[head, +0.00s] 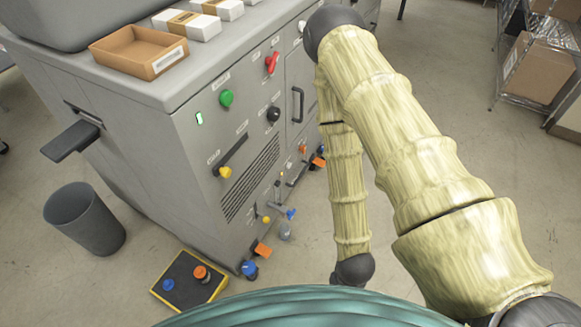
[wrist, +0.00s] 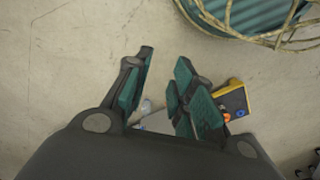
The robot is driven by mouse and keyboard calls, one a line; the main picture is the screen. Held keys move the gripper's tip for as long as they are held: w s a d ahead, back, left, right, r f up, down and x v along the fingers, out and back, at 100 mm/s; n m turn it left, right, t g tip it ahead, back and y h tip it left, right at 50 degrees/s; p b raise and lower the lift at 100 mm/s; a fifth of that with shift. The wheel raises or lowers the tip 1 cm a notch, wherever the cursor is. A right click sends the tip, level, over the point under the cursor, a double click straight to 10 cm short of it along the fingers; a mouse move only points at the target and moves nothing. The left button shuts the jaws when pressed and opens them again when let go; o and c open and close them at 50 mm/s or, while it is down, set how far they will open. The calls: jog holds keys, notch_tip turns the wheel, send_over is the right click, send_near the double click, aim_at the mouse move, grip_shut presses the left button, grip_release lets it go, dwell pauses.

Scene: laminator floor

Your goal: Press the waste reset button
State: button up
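No label reading "waste reset" is legible, so I cannot tell which button it is. A black floor box with a yellow edge (head: 188,283) bears an orange button (head: 200,272) and a blue button (head: 168,285). In the wrist view this box (wrist: 236,98) lies beyond my gripper's right finger. The grey machine (head: 160,140) carries a green button (head: 226,98), a black knob (head: 273,114), a red handle (head: 271,64) and a yellow knob (head: 225,172). My gripper (wrist: 165,60) points down over bare floor, its fingers apart and empty; it does not show in the head view.
A grey bin (head: 85,220) stands left of the machine. A cardboard tray (head: 138,50) and white boxes lie on top. Small orange and blue parts (head: 262,250) are low at the machine's foot. A wire shelf (head: 545,50) is at the upper right.

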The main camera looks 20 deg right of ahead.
grip_shut()
dwell(1.0)
jog(key=w+d+f+m+t+b, duration=0.1)
jog(key=w+f+m+t+b, duration=0.25)
jog(key=w+f+b, duration=0.5)
jog(key=w+f+m+t+y+b, duration=0.15)
jog(key=w+f+m+b, duration=0.35)
jog(key=w, duration=0.7)
jog(key=w+d+f+m+t+h+b, duration=0.1)
jog(key=w+f+m+t+b, duration=0.25)
jog(key=w+f+b, duration=0.6)
jog(key=w+d+m+t+b, duration=0.3)
jog(key=w+d+m+b, duration=0.1)
jog(key=w+b, duration=0.3)
jog(key=w+d+m+t+b, duration=0.4)
jog(key=w+b, duration=0.3)
jog(key=w, duration=0.4)
jog(key=w+d+m+t+b, duration=0.3)
jog(key=w+m+b, duration=0.3)
jog(key=w+b, duration=0.2)
jog(key=shift+w+d+h, duration=0.45)
jog(key=shift+w+d, duration=0.2)
jog(key=shift+w, duration=0.35)
